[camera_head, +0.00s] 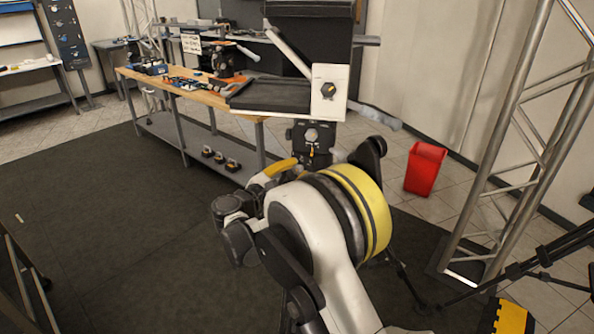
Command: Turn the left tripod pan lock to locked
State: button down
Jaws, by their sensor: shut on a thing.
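The left tripod's head (313,137) is dark, with a pale round knob, below the teleprompter's tilted black panels (270,95) and white side box (329,92). My arm reaches up from the bottom and bends in front of the tripod. My gripper (303,163) is at the lower part of the head, shut on what appears to be the pan lock. The fingertips and the lock are mostly hidden by my arm's wrist and yellow-ringed joint. I cannot tell the lock's angle. A tripod leg (402,283) shows at the lower right.
A wooden-topped workbench (195,93) with tools stands behind to the left. A red bin (425,168) stands right of the tripod. A metal truss (500,150) and another tripod's dark legs (548,258) stand at the right. The dark floor mat (110,215) is clear at left.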

jog(key=shift+m, duration=0.5)
jog(key=c, duration=1.1)
grip_release()
jog(key=v, duration=1.2)
